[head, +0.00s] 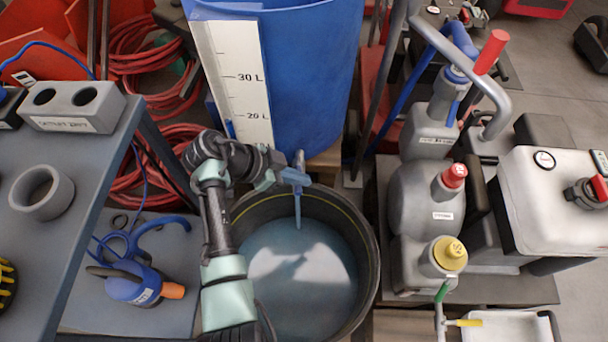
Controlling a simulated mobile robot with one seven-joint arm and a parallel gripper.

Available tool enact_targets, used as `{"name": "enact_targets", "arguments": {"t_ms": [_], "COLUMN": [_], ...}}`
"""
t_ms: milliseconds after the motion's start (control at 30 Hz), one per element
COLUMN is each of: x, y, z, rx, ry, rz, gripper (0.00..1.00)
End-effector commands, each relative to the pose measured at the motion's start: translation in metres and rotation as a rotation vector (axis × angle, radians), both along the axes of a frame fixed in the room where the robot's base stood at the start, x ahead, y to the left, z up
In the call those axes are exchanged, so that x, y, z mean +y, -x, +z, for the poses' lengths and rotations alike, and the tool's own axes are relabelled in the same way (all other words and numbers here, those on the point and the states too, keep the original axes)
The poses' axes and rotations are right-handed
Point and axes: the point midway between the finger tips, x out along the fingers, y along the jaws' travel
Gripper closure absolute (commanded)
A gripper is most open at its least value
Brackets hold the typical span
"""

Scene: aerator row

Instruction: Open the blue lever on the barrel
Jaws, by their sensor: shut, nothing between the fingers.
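The large blue barrel (315,70) stands at the top middle, with a white litre scale on its left side. Low on its front is a small tap with a blue lever (295,177). A thin blue strip runs down from the tap over the bucket; I cannot tell whether it is a spout or liquid. My gripper (274,180) is at the end of the dark and pale green arm, just left of the lever. Its fingers are small and partly hidden, and they look shut with nothing held. I cannot tell whether they touch the lever.
A black bucket (369,262) with bluish liquid sits below the tap. Grey canisters (427,205) stand close on the right. A grey table (85,190) with holders is at the left. Red hoses (140,50) lie behind it.

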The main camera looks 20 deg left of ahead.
Motion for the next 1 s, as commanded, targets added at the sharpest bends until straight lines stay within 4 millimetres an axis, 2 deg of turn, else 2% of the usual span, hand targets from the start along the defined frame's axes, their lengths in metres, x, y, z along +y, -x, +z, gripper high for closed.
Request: {"name": "enact_targets", "arguments": {"t_ms": [800, 1000], "x": [0.006, -0.010], "y": [0.002, -0.008], "z": [0.000, 0.005], "rx": [-0.001, -0.002], "ry": [-0.002, -0.001], "rz": [0.004, -0.001], "gripper": [1.00, 1.00]}}
